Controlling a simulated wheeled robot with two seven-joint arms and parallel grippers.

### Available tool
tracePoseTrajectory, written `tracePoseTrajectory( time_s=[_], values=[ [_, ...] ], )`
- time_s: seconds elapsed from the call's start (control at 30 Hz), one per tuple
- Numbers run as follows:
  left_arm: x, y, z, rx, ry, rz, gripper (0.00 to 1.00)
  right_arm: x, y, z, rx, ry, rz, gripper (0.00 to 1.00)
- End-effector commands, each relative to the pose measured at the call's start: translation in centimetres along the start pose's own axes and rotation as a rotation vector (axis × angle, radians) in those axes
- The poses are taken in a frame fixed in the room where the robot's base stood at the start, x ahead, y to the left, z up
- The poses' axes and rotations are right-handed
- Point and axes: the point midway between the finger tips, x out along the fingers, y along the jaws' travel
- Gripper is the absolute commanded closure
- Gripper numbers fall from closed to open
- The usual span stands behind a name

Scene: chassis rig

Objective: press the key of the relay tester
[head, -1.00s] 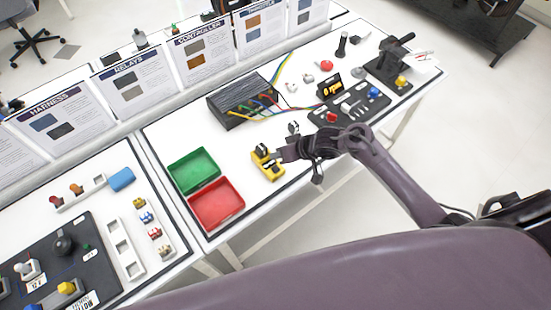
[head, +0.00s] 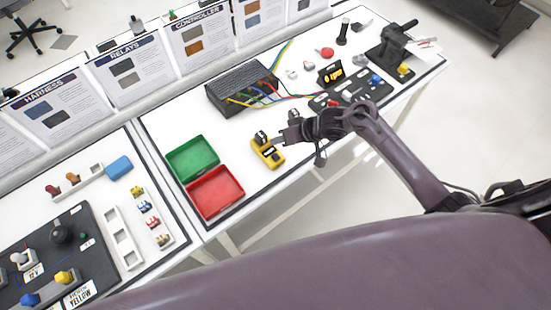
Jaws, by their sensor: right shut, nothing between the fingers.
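A small yellow device with dark parts on top (head: 267,153), which looks like the relay tester, sits on the white table right of the red and green trays. A dark block (head: 262,138) stands at its far end. Its key is too small to make out. My right gripper (head: 284,135) comes in from the right, shut and empty, its tip just beside the upper right of the yellow device. A small gap seems to show between them, but I cannot tell the tip's height. My left gripper is not in view.
A green tray (head: 192,158) and a red tray (head: 216,193) stand left of the device. A black box (head: 242,88) with coloured wires lies behind it. A dark panel (head: 350,88) with coloured knobs is to the right. The table around the device's front is clear.

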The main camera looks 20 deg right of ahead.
Motion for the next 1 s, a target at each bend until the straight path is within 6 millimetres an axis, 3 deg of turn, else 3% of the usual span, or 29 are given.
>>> tracePoseTrajectory(
  time_s=[0.03,0.27,0.5,1.0],
  values=[
    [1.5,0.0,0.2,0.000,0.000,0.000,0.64,1.0,0.7,0.7,-0.001,0.000,0.000,1.00],
    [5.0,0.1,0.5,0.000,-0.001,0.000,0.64,3.0,2.2,2.2,0.000,-0.001,0.001,1.00],
    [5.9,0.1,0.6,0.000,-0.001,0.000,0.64,4.3,3.1,3.1,0.002,0.001,0.000,1.00],
    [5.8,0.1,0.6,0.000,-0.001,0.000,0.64,4.4,3.2,3.1,0.000,0.001,0.000,1.00]
  ],
)
